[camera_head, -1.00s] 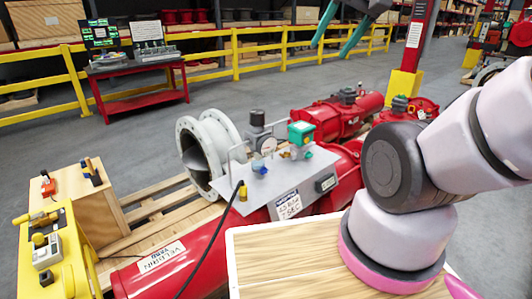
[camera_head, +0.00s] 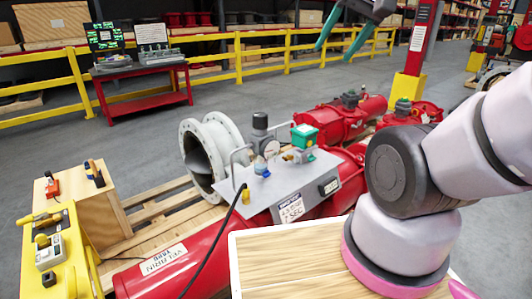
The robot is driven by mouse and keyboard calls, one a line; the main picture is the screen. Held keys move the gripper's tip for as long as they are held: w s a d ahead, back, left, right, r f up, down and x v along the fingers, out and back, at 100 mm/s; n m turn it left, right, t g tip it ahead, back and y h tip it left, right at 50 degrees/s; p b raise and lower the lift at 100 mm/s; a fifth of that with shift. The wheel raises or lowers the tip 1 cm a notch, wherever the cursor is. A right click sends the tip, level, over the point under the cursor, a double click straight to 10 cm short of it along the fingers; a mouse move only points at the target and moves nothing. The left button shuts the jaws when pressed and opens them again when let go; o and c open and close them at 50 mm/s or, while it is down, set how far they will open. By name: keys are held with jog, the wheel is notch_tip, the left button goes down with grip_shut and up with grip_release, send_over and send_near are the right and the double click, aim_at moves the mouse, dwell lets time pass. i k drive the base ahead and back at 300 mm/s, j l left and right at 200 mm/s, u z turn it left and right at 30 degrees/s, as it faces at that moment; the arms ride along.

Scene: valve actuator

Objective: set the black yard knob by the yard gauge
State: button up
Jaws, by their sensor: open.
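A dark upright knob (camera_head: 260,121) tops a regulator on the grey plate of the red valve actuator (camera_head: 190,262). A small round gauge (camera_head: 270,149) with a pale face sits just below it, its reading too small to make out. My gripper (camera_head: 334,50) shows at the top edge, with two teal fingers hanging down, apart and empty. In the picture it is above and to the right of the knob, clear of it. The top of the gripper is cut off by the frame.
A green-topped box (camera_head: 304,136) and a bent metal pipe stand close to the knob. A black cable crosses the actuator. A yellow panel (camera_head: 52,250) with switches is at left, a wooden box top (camera_head: 285,262) in front. My arm fills the right side.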

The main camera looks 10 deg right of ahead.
aim_at(260, 120)
jog(key=i+l+u, duration=0.15)
jog(key=l+u, duration=0.3)
jog(key=i+l+u, duration=0.15)
jog(key=u, duration=0.35)
jog(key=l, duration=0.1)
